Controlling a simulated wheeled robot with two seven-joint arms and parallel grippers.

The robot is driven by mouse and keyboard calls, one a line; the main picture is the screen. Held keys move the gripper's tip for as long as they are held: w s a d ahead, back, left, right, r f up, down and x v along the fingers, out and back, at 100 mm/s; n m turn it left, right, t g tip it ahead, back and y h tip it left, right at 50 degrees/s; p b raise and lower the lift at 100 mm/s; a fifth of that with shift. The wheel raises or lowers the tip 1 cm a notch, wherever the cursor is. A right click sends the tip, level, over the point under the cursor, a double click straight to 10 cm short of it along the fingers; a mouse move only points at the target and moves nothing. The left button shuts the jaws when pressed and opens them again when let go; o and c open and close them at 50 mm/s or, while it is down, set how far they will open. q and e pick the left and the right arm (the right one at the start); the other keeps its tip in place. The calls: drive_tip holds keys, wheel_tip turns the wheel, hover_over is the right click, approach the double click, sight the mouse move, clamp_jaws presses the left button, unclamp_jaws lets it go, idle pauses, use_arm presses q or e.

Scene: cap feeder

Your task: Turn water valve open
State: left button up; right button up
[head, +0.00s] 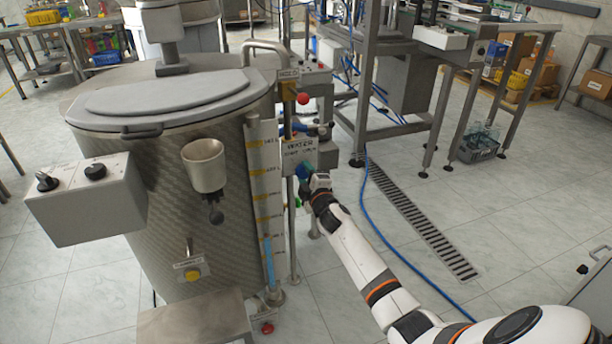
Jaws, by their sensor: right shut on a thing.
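My left gripper is not in view.
The steel tank (165,200) with a grey lid stands at left. A control box (85,200) with black knobs juts from its front. A metal step (195,318) is below. A blue hose (385,250) and floor drain (425,225) run at right. Open floor surrounds them.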

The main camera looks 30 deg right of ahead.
drive_tip(key=o, duration=1)
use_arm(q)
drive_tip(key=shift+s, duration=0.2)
use_arm(e)
drive_tip(key=shift+s, duration=0.3)
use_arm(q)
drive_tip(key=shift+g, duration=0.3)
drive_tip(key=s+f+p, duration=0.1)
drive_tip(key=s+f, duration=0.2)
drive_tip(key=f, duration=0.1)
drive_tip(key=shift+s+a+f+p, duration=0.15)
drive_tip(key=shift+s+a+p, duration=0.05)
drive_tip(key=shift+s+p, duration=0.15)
use_arm(e)
drive_tip(key=v, duration=1.1)
drive_tip(key=shift+s, duration=0.2)
drive_tip(key=shift+f, duration=0.15)
